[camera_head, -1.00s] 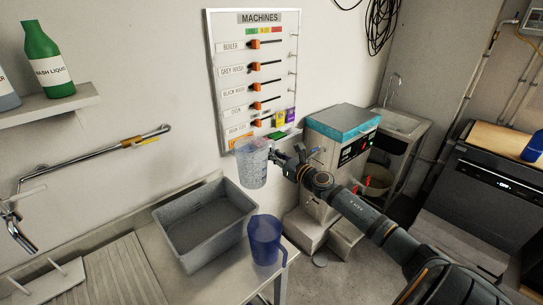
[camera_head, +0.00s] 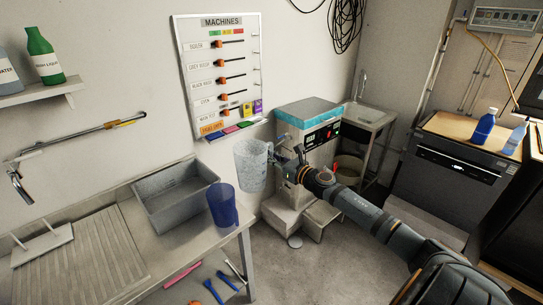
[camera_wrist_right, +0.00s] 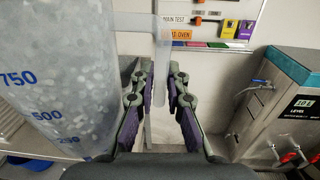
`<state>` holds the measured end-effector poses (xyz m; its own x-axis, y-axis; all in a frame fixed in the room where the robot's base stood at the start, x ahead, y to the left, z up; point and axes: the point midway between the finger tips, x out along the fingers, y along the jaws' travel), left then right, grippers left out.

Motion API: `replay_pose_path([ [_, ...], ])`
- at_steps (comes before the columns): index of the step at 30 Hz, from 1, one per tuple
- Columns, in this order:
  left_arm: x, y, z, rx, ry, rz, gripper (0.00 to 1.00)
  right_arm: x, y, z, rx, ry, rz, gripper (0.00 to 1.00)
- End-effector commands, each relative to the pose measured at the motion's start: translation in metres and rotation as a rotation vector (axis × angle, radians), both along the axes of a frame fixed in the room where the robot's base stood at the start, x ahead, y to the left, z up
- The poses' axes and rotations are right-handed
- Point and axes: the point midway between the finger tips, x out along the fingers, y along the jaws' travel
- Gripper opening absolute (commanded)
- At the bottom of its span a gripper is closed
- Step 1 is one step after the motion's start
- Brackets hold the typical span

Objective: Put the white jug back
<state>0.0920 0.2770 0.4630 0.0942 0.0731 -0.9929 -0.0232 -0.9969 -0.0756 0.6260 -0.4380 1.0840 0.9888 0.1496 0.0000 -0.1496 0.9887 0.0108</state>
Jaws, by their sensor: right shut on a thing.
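The white jug (camera_head: 251,167) is a translucent measuring jug with blue 750, 500 and 250 marks and white lumps inside. It is upright in the air, right of the blue jug and in front of the wall. My right gripper (camera_head: 281,163) is shut on its handle, from the right. In the right wrist view the jug (camera_wrist_right: 55,85) fills the left side, and its handle (camera_wrist_right: 162,50) runs between the fingers of my right gripper (camera_wrist_right: 159,80). My left gripper is not in view.
A blue jug (camera_head: 222,206) stands on the counter's right end beside a grey basin (camera_head: 146,193). A machine with a turquoise top (camera_head: 308,112) stands behind the gripper. A control board (camera_head: 219,75) hangs on the wall. Bottles (camera_head: 484,126) stand on the right-hand worktop (camera_head: 455,134).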

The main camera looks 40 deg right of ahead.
Motion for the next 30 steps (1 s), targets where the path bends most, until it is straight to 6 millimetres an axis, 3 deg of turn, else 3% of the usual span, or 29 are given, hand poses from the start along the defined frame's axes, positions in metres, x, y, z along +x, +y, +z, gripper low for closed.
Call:
replay_pose_path([
  [5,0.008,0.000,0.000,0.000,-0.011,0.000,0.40,-0.013,0.017,-0.017,0.000,0.008,0.052,0.00],
  [10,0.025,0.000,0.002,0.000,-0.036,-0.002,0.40,-0.039,0.049,-0.047,0.004,0.008,0.138,0.00],
  [21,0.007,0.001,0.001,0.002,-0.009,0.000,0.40,-0.125,0.142,-0.113,0.008,-0.007,0.361,0.00],
  [24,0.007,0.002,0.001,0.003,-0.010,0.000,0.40,-0.141,0.165,-0.125,0.015,-0.013,0.313,0.00],
  [30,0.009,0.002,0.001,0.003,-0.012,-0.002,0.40,-0.146,0.192,-0.136,0.015,-0.013,0.148,0.00],
])
